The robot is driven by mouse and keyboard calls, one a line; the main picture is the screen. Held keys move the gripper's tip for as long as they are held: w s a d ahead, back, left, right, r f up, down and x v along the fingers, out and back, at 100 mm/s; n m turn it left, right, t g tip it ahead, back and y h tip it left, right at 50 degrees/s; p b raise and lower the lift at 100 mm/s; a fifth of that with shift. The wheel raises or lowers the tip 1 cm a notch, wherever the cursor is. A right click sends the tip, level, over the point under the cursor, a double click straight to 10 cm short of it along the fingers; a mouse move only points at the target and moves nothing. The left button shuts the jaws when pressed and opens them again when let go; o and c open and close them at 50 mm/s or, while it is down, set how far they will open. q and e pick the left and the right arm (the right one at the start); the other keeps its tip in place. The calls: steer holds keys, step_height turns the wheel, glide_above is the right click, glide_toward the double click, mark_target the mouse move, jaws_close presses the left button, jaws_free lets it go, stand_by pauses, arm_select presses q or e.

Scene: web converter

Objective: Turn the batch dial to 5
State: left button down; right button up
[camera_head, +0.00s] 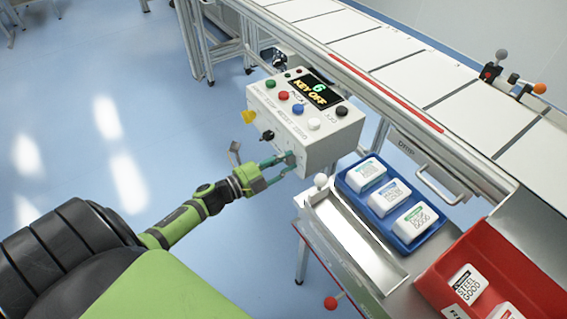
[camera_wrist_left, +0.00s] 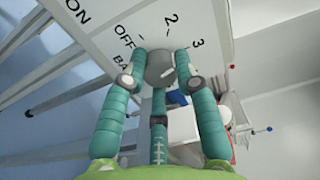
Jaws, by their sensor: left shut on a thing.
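The control box (camera_head: 318,148) is white, with a small display (camera_head: 312,90) reading "6" and "KEY OFF". In the left wrist view, the grey round batch dial (camera_wrist_left: 160,68) sits on the panel, with printed marks "2" and "3" beside it and "OFF" and "BA..." to its left. My left gripper (camera_head: 284,165) is at the lower front of the box, its teal fingers shut on the dial; in the wrist view the fingers (camera_wrist_left: 160,72) are around it. The fingers hide part of the dial, and I cannot tell where it points. My right gripper is not in view.
Coloured buttons and a black key-like knob (camera_head: 267,135) are on the box. A conveyor (camera_head: 370,50) runs behind it. To the right are a blue tray (camera_head: 404,245) with white packs, a red bin (camera_head: 490,245), a metal chute (camera_head: 345,240) and a white ball knob (camera_head: 320,180).

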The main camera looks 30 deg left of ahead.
arm_select(q)
steer(key=m+b, duration=0.2)
steer(key=m, duration=0.3)
steer(key=shift+f+m, duration=0.15)
steer(key=shift+m, duration=0.15)
steer(key=m+b, duration=0.7)
steer(key=m, duration=0.3)
steer(key=shift+m+b, duration=0.3)
steer(key=shift+m, duration=0.1)
steer(key=m+b, duration=0.2)
steer(key=m, duration=0.1)
steer(key=shift+m, duration=0.3)
steer(key=shift+m+b, duration=0.85)
steer(key=shift+m, duration=0.15)
steer(key=shift+r+m+b, duration=0.2)
steer(key=shift+m+b, duration=0.15)
steer(key=shift+m, duration=0.25)
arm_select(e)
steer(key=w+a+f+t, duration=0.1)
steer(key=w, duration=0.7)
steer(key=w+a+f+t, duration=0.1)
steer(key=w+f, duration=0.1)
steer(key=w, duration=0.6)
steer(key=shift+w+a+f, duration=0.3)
arm_select(q)
steer(key=c, duration=0.9)
jaws_free()
steer(key=shift+c, duration=0.2)
